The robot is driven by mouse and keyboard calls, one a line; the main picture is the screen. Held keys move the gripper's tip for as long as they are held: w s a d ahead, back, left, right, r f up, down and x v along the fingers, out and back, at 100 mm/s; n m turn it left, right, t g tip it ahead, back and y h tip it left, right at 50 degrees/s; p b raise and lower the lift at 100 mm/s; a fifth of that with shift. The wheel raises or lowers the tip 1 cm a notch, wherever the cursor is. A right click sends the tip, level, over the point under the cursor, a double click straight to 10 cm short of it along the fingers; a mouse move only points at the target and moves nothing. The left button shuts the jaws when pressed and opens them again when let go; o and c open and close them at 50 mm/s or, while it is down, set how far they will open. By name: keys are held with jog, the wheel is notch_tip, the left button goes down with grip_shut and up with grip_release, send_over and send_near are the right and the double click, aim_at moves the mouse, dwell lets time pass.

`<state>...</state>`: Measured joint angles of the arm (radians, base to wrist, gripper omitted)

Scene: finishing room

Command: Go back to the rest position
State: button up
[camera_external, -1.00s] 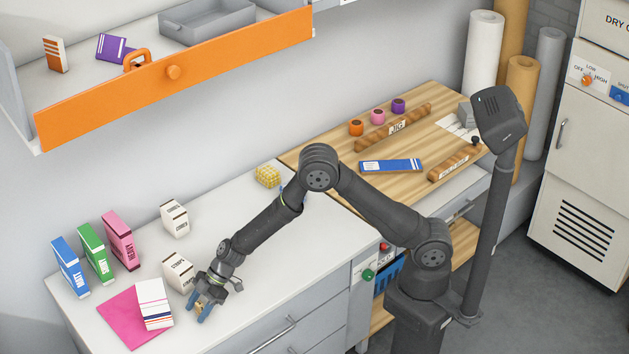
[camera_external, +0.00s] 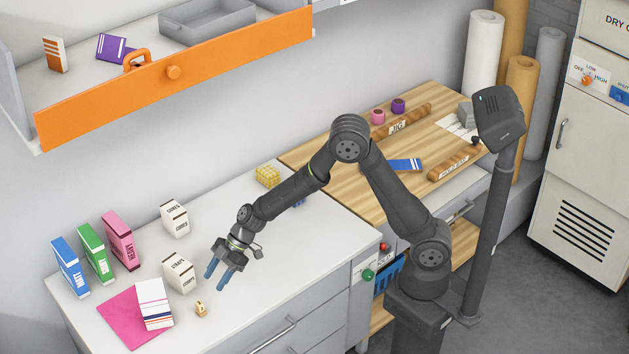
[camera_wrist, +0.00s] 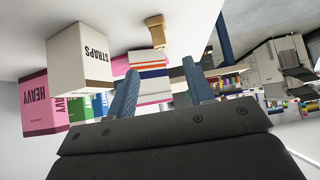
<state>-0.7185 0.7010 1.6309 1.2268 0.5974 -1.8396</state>
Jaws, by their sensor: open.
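My gripper (camera_external: 217,276) is open and empty, held above the white counter (camera_external: 255,325) with its blue fingers pointing down and to the left. In the wrist view, my two fingers (camera_wrist: 160,82) stand apart with nothing between them. A small tan piece (camera_external: 201,309) stands on the counter below and left of the fingertips, apart from them. It also shows in the wrist view (camera_wrist: 156,30). A white box marked STRAPS (camera_wrist: 82,55) is near the fingers in the wrist view.
Two white boxes (camera_external: 180,272) (camera_external: 175,218) and blue, green and pink boxes (camera_external: 120,240) stand leftward. An open orange-fronted drawer (camera_external: 215,68) hangs above. A wooden worktop (camera_external: 335,150) lies right of the counter.

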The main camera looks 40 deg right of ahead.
aim_at(197, 304)
dwell(0.4)
jog(key=x, duration=1.2)
jog(key=shift+f, duration=0.2)
notch_tip(197, 304, up, 2)
jog(key=shift+r, duration=0.55)
